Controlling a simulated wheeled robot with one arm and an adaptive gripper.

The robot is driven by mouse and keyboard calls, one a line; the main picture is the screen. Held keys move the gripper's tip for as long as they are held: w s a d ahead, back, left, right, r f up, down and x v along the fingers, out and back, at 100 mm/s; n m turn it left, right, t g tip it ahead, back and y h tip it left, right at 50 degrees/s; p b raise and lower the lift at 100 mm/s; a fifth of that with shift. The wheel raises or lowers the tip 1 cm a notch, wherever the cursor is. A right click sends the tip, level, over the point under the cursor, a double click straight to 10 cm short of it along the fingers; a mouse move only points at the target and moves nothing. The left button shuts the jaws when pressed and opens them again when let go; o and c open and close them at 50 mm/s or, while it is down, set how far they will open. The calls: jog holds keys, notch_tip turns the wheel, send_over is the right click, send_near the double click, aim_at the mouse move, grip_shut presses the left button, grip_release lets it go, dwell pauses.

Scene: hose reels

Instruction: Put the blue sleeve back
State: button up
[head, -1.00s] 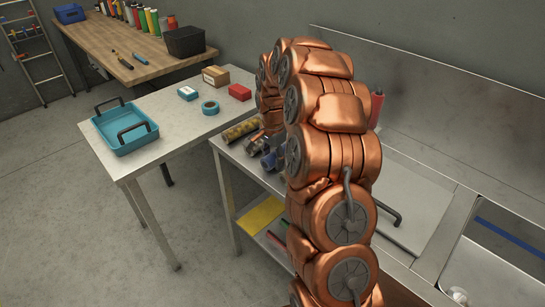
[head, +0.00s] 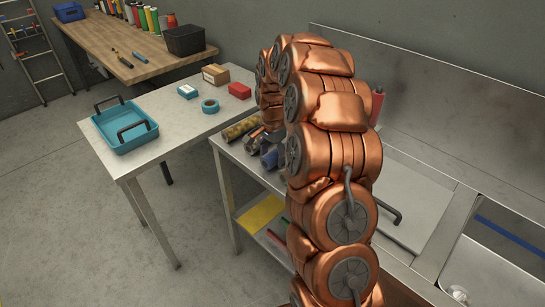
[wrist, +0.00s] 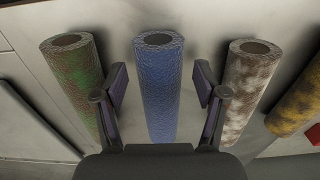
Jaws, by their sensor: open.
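The blue sleeve (wrist: 161,88) is a hollow tube with a textured surface, in the middle of the wrist view. It also shows in the head view (head: 269,161), lying on the metal bench and partly hidden by my arm. My gripper (wrist: 160,78) is open, with one finger on each side of the blue sleeve. A gap shows between each finger and the sleeve, so it is not gripped. In the head view my gripper is mostly hidden behind my copper arm.
A green and red mottled sleeve (wrist: 76,78) lies to the left of the blue one. A brown and white sleeve (wrist: 245,90) lies close on the right, with a yellow mottled one (wrist: 296,105) beyond. A side table holds a teal tray (head: 125,128) and small boxes.

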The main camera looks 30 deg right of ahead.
notch_tip(320, 180, up, 10)
jog(key=shift+f+b, duration=0.1)
jog(key=shift+b, duration=0.85)
jog(key=shift+s+a+r, duration=0.1)
jog(key=shift+a+r, duration=0.05)
jog(key=shift+r, duration=0.7)
jog(key=s+a+r+n, duration=0.2)
jog(key=s+a+n, duration=0.2)
jog(key=s+a, duration=0.35)
jog(key=s+a+f+n, duration=0.2)
jog(key=s+a+n, duration=0.1)
jog(key=s, duration=0.6)
jog(key=s+a+f+n+g, duration=0.1)
jog(key=s+a+n, duration=0.3)
jog(key=s, duration=0.6)
jog(key=s+a+f+n, duration=0.2)
jog(key=s+a+n, duration=0.2)
jog(key=s, duration=0.6)
jog(key=shift+s+a+f+g, duration=0.15)
jog(key=shift+a+f+g, duration=0.2)
jog(key=shift+a, duration=0.2)
jog(key=shift+r, duration=0.1)
